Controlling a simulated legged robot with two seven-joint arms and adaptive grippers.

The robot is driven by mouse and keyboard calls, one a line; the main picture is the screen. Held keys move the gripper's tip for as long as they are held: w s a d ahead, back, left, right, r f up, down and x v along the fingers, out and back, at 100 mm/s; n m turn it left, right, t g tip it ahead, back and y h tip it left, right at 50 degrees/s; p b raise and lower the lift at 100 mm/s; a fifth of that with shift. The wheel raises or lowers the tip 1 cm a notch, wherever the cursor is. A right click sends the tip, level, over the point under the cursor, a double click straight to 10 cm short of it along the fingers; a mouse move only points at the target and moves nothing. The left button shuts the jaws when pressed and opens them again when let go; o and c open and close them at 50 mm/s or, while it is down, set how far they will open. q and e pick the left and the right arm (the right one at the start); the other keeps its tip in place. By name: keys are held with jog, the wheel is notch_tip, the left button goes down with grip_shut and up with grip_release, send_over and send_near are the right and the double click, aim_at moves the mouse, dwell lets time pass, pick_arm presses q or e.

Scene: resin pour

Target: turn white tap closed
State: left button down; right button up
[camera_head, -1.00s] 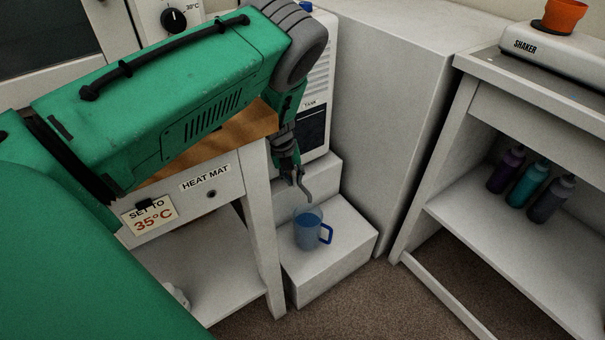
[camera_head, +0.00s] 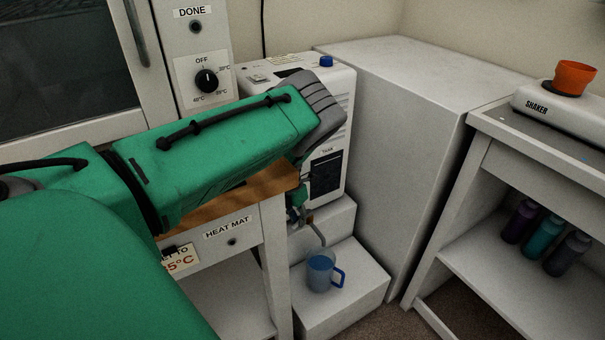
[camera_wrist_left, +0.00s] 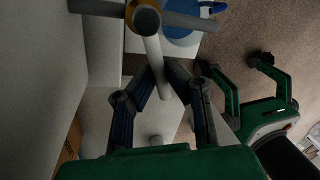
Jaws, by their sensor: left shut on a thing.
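The white tap (camera_wrist_left: 153,67) shows in the left wrist view as pale bars crossing at an orange hub. My left gripper (camera_wrist_left: 157,82) is shut on its lower bar, one finger on each side. In the head view my left gripper (camera_head: 297,212) is small and partly hidden below the forearm, at the front of the white tank (camera_head: 343,130). The curved grey spout (camera_head: 318,234) points down over a clear jug (camera_head: 319,274) with blue contents and a blue handle, upright on the lower step. My right gripper (camera_wrist_left: 235,70) shows in the wrist view, fingers apart and empty.
The heat mat table (camera_head: 274,262) stands close on the left of the step (camera_head: 355,295). A large white block (camera_head: 400,150) is behind. A shelf unit (camera_head: 480,255) with several bottles and a shaker (camera_head: 540,108) is at the right.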

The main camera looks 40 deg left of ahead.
pick_arm(q)
jog(key=shift+s+a+r, duration=0.15)
jog(key=shift+a, duration=0.15)
jog(key=c, duration=1.6)
grip_release()
jog(key=shift+r, duration=0.1)
jog(key=shift+s+d, duration=0.1)
jog(key=shift+d, duration=0.1)
jog(key=shift+r, duration=0.35)
notch_tip(320, 180, up, 9)
jog(key=shift+r, duration=0.15)
